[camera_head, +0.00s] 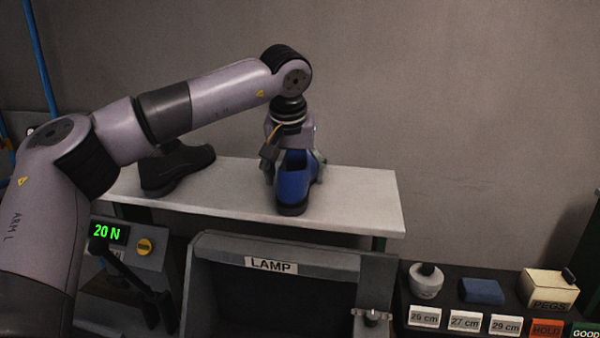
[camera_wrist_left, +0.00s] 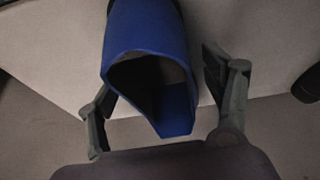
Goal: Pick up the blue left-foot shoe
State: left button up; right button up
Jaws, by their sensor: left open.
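The blue shoe (camera_head: 293,185) stands upright on the white shelf (camera_head: 362,200), its dark-tipped end toward me. My left gripper (camera_head: 295,168) is over its far end, pointing down, with one finger on each side. In the left wrist view the blue shoe (camera_wrist_left: 150,45) shows its open collar between the two fingers of my left gripper (camera_wrist_left: 160,95). The fingers are apart, with a visible gap on the right side; the left finger is close to the shoe. Which foot the shoe fits I cannot tell. My right gripper is not in view.
A black shoe (camera_head: 175,168) stands on the shelf to the left, partly under my left arm. Below are a machine marked LAMP (camera_head: 270,264) and a panel reading 20 N (camera_head: 107,233). At right are a PEGS box (camera_head: 549,290) and a blue block (camera_head: 481,291). The shelf's right end is clear.

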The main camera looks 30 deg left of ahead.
pick_arm(q)
jog(key=shift+f, duration=0.25)
jog(key=shift+c, duration=0.5)
jog(key=shift+r, duration=0.1)
jog(key=c, duration=1.3)
jog(key=shift+r, duration=0.4)
notch_tip(320, 180, up, 20)
jog(key=shift+f+p, duration=0.15)
jog(key=shift+p, duration=1)
